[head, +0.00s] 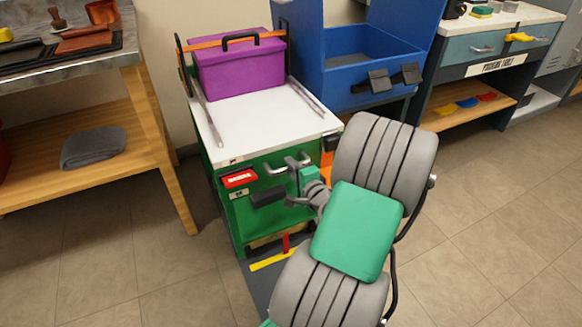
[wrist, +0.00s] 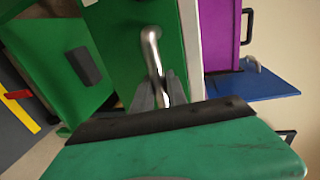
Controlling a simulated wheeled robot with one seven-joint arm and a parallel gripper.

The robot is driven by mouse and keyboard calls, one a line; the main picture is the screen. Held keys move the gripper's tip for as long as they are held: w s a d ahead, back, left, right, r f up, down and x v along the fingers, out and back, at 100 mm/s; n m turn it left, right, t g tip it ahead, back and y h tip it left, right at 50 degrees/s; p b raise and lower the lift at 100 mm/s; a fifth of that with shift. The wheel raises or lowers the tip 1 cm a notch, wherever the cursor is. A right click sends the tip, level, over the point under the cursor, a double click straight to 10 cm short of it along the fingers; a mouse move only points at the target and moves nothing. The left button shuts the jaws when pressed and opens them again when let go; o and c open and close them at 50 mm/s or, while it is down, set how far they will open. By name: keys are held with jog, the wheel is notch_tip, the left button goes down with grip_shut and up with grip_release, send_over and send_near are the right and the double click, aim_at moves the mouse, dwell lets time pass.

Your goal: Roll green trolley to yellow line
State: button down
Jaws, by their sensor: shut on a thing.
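The green trolley (head: 262,217) stands against the wall with its white top (head: 262,122) and green front facing me. A silver bar handle (head: 274,169) crosses its upper front; it also shows in the wrist view (wrist: 152,50). My gripper (head: 298,164) is at the right part of this handle. In the wrist view its grey fingers (wrist: 155,92) are closed around the bar. The yellow line (head: 271,261) lies on the floor at the trolley's front foot, with a red strip (head: 286,244) meeting it. My arm hides the trolley's lower right side.
A purple box (head: 240,70) with an orange strap rides on the trolley top. A blue bin unit (head: 365,60) stands close on the right. A wooden workbench (head: 90,125) stands on the left. Tiled floor (head: 120,260) in front is clear.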

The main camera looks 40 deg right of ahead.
jog(key=c, duration=1.3)
grip_release()
jog(key=p+v, duration=0.2)
jog(key=v, duration=0.5)
jog(key=shift+s+a+r, duration=0.1)
jog(key=shift+s, duration=0.25)
